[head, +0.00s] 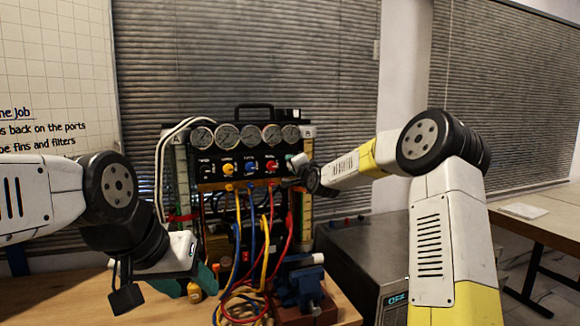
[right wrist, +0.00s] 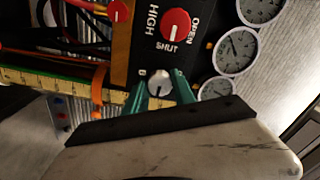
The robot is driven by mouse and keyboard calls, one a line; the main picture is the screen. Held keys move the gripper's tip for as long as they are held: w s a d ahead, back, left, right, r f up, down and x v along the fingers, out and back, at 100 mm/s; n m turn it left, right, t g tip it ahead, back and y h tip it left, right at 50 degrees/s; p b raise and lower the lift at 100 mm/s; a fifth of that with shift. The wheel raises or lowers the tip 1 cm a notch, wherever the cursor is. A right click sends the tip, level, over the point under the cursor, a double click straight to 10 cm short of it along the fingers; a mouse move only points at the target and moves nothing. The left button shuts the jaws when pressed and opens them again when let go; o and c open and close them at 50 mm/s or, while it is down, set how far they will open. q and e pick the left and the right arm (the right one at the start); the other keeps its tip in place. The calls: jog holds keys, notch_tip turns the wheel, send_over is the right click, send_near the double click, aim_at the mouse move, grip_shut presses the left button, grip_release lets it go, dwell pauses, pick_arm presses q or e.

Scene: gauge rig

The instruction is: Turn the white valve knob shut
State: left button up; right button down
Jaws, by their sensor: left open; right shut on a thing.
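The white valve knob (right wrist: 159,83) shows in the right wrist view, with a dark line on its face, beside a letter B on the black panel. My right gripper (right wrist: 160,92) has its green fingers on both sides of the knob and is shut on it. In the head view my right gripper (head: 305,173) is at the right edge of the gauge rig (head: 205,170), and the knob cannot be made out there.
A red knob (right wrist: 176,23) marked OPEN and SHUT sits near the white one. Gauges (head: 249,136) line the rig's top. Coloured hoses (head: 266,235) hang in front, near a blue vise (head: 299,284). A dark metal box (head: 350,255) stands right of the rig.

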jog(key=c, duration=1.1)
grip_release()
jog(key=shift+o, duration=0.2)
jog(key=shift+s, duration=0.1)
jog(key=v, duration=0.7)
jog(key=shift+s, duration=0.3)
jog(key=shift+d, duration=0.15)
